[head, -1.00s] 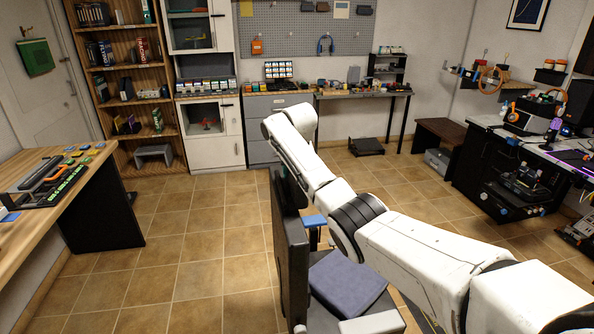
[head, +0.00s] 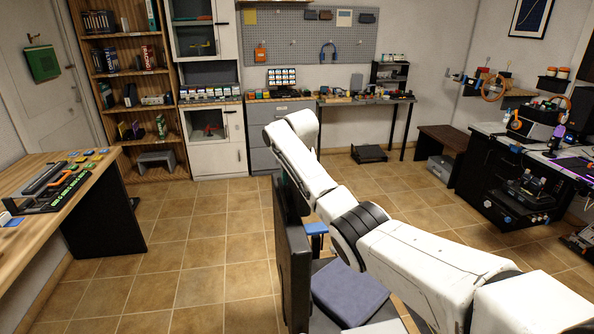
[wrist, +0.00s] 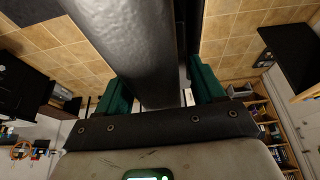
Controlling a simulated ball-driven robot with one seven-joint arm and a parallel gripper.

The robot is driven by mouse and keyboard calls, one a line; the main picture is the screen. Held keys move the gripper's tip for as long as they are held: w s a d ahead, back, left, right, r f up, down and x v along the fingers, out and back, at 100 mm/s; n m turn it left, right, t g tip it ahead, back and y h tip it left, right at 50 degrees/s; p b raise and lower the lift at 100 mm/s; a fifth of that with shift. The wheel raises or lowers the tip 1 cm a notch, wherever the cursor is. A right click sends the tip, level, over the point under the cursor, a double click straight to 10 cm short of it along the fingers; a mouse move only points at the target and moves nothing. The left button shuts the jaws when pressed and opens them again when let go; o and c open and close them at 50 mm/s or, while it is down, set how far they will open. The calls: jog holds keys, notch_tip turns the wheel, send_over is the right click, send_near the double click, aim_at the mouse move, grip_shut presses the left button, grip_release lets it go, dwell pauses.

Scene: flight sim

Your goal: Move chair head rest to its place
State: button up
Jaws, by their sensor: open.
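A chair with a tall dark back (head: 292,262) and a blue-grey seat cushion (head: 348,290) stands close in front of me in the head view. My white arm reaches over it, and its end is hidden behind the chair back there. In the wrist view my gripper (wrist: 160,92) is open, with a green-padded finger on each side of a dark grey leathery piece (wrist: 130,45). I cannot tell whether this piece is the head rest or the chair back, nor whether the pads touch it.
A wooden desk (head: 105,182) stands at the left and a black workbench (head: 490,190) at the right. A bookcase (head: 128,75) and a low bench (head: 443,142) stand at the back. Tiled floor (head: 200,240) is free left of the chair.

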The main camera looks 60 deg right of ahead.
jog(key=b+v, duration=0.1)
jog(key=v, duration=0.9)
jog(key=shift+a+r+b, duration=0.15)
jog(key=shift+r+b, duration=0.05)
jog(key=shift+b, duration=0.1)
